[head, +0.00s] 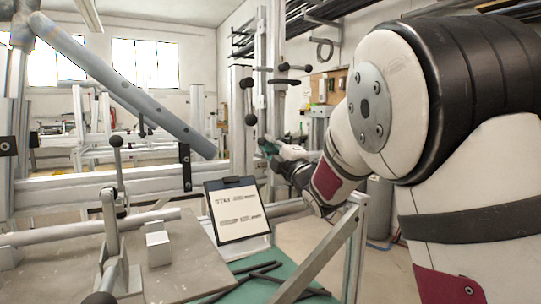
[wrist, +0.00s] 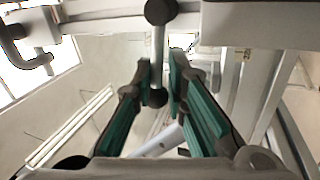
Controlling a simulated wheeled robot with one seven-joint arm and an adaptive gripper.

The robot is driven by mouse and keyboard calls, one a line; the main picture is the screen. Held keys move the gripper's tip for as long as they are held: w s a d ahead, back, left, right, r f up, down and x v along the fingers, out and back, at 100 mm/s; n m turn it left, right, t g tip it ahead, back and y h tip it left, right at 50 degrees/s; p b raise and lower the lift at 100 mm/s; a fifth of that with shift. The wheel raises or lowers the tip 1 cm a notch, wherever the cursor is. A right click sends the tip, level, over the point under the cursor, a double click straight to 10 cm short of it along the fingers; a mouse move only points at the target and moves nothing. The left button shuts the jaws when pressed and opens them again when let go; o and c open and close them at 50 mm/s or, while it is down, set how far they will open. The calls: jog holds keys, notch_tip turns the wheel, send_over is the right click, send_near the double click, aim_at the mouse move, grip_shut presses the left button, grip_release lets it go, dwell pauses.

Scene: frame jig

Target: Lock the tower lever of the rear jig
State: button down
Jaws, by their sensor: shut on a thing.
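My gripper (head: 268,147) is at the end of my outstretched arm, beside the upright tower (head: 261,90) of the jig. In the wrist view, its teal fingers (wrist: 160,72) stand on both sides of a metal lever (wrist: 159,45) with black balls at its ends, and they are shut on it. The lower ball sits between the fingers. In the head view, the held part of the lever cannot be made out. Black ball knobs (head: 250,119) show on the tower just above and left of my gripper. A roughly horizontal lever (head: 284,81) sits higher up.
A clipboard (head: 238,210) leans in front of the jig's rail. A nearer lever (head: 116,165) with a black knob stands on the left over a grey plate (head: 180,262). A thick grey tube (head: 120,90) slants across the upper left. A diagonal frame bar (head: 325,255) lies below my arm.

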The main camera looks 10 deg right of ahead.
jog(key=shift+d+f+n+b, duration=0.15)
jog(key=shift+f+n+b, duration=0.15)
jog(key=shift+n+b, duration=0.2)
jog(key=c, duration=1.7)
grip_release()
jog(key=shift+r, duration=0.1)
jog(key=shift+s, duration=0.15)
jog(key=v, duration=1.1)
jog(key=shift+s+d, duration=0.2)
jog(key=shift+s, duration=0.1)
